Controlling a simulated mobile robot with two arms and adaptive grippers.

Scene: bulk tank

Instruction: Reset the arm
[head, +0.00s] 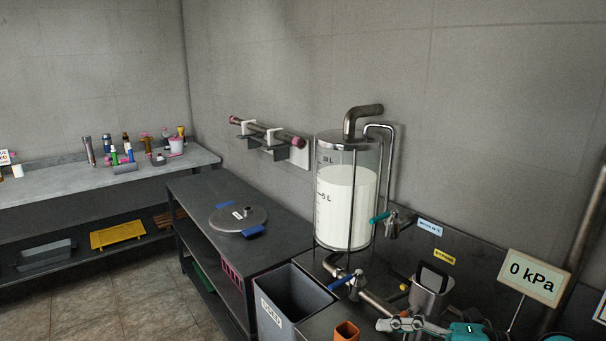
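Neither of my grippers shows in the head view, and I see no arm that I can be sure is mine. A clear tank (346,190) with a metal lid and a scale on its side stands right of the middle. It holds white liquid (346,205) to above the 5 L mark. A valve with a teal handle (379,218) is at its right side. A valve with a blue handle (341,282) is on the pipe below. A grey metal fitting with a teal part (468,331) lies at the bottom edge, partly cut off.
A dark bench (190,190) bears a round metal lid (238,218) with blue grips. A grey bin (291,302) stands in front of the tank. A sign (534,278) reads 0 kPa. A bench with bottles (60,184) is at the left. The floor (130,300) at lower left is clear.

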